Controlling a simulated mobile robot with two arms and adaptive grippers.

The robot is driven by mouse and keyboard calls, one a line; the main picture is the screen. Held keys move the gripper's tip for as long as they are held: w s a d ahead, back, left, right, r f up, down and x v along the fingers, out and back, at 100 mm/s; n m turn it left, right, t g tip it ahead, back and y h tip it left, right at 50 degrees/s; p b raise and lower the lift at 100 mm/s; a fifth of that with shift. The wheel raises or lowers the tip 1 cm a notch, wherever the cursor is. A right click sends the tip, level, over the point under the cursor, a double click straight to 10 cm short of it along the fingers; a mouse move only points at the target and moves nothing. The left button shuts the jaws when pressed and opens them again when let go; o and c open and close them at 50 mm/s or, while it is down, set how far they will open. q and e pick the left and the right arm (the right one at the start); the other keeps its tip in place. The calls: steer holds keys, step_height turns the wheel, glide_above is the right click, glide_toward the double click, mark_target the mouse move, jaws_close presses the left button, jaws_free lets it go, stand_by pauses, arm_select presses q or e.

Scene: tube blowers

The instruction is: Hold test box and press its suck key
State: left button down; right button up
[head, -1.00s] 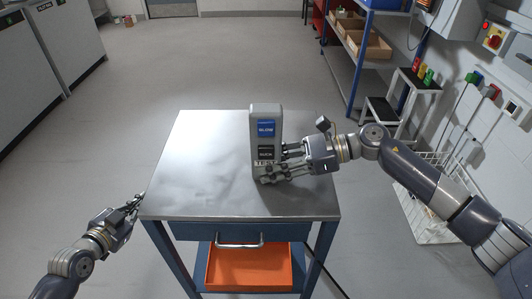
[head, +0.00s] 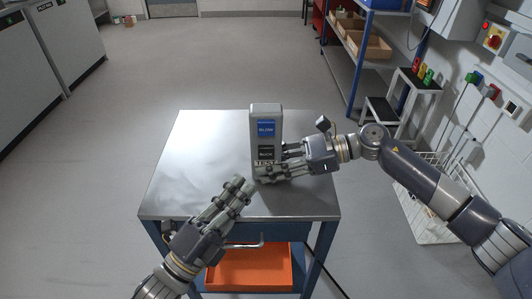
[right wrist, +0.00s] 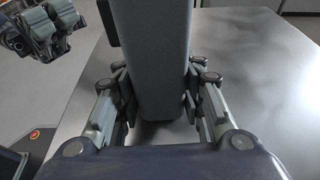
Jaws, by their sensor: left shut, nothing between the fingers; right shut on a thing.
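The grey test box (head: 266,112) stands upright on the metal table top in the head view. It has a blue key marked BLOW (head: 266,127) and below it a dark key (head: 265,152), whose label is too small to read surely. My right gripper (head: 268,174) is shut on the lower part of the box from the right. In the right wrist view its fingers (right wrist: 155,100) lie on both sides of the box (right wrist: 152,55). My left gripper (head: 241,186) is shut and empty, in front of the box and apart from it. It also shows in the right wrist view (right wrist: 62,18).
The table (head: 190,150) is otherwise bare. An orange bin (head: 250,270) sits under its drawer. A shelf with boxes (head: 370,45), a step stool (head: 405,95) and a white wire basket (head: 430,205) stand to the right.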

mark_target(266, 153)
arm_select(q)
steer(key=s+d+m, duration=0.3)
steer(key=s+d, duration=0.2)
steer(key=shift+d+r+m, duration=0.3)
steer(key=shift+d+r, duration=0.05)
steer(key=shift+r, duration=0.05)
steer(key=shift+w, duration=0.1)
steer(key=shift+w+a, duration=0.1)
steer(key=shift+w, duration=4.2)
steer(key=shift+w, duration=0.1)
steer(key=shift+w, duration=0.35)
